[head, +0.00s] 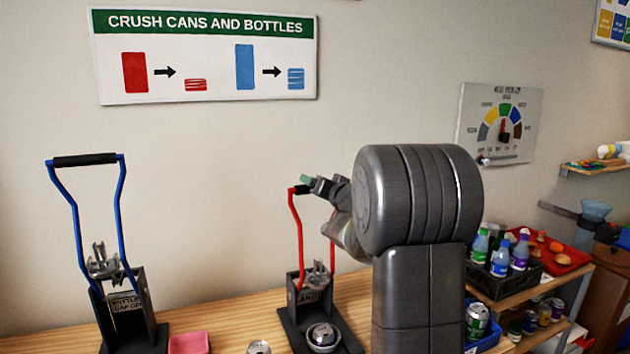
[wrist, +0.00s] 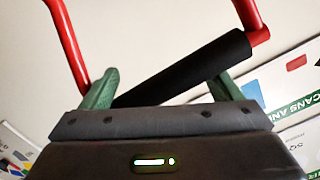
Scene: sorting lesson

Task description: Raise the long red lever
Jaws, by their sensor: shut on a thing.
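The long red lever (head: 297,238) stands upright on the dark can crusher (head: 316,325) on the wooden bench. Its black grip bar is at the top, mostly hidden behind my arm in the head view. In the wrist view the red side rods (wrist: 68,42) run up from the ends of the black grip bar (wrist: 190,68). My gripper (head: 308,184) is at the top of the lever. In the wrist view its green fingertips (wrist: 160,90) are at the black bar, and it is shut on the bar. A can (head: 323,335) sits in the crusher's base.
A second crusher with a blue lever (head: 122,195) stands upright at the left. A pink block (head: 188,343) and a can (head: 259,347) are on the bench (head: 225,318) between the crushers. A shelf with bottles (head: 500,258) and cans is at the right.

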